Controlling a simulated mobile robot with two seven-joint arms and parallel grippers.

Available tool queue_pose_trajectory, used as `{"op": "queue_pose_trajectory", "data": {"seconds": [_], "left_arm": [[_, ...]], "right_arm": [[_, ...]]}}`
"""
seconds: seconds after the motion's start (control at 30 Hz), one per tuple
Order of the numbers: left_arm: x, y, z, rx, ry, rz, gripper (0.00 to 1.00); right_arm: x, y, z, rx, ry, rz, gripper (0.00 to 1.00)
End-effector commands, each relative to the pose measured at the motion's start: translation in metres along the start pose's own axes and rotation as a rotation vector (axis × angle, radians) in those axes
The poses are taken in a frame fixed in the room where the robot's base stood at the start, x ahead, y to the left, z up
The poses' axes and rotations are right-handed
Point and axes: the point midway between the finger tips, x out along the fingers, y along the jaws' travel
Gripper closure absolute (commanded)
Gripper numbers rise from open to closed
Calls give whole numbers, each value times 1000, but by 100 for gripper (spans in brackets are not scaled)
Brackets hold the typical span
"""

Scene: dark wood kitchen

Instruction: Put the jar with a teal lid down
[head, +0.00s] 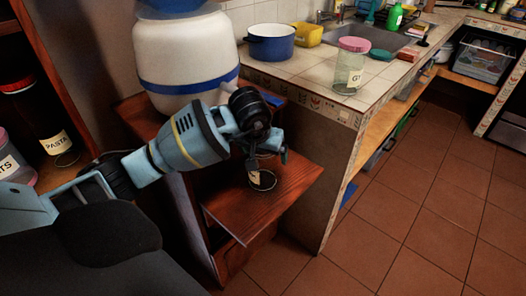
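The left gripper points down and appears shut on the jar at the lid. The jar's base looks at or very close to the shelf board (290,182); I cannot tell whether it touches. My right gripper is not in view.
A big white container with a blue band (188,60) stands behind my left arm. The tiled counter (285,68) at the right holds a blue pot (271,43) and a pink-lidded jar (350,68). Open shelf board lies right of the jar.

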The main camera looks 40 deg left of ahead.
Motion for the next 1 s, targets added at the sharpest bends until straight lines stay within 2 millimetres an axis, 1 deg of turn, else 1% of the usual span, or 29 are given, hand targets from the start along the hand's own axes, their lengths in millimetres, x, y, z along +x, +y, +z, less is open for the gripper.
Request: {"op": "queue_pose_trajectory", "data": {"seconds": [0.27, 0.37, 0.43, 0.53, 1.0], "left_arm": [[-2, 0, 0, 0, 0, 1, 6], [-8, 0, -2, 1, 3, 0, 6], [-17, -1, -2, 2, 3, -1, 6], [-19, 0, 14, 3, 0, -2, 6], [-49, 0, 85, 3, 0, -1, 6]], "right_arm": [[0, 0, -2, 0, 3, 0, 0], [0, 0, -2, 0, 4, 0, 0], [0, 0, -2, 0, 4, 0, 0], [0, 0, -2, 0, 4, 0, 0], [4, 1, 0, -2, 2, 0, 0]]}}
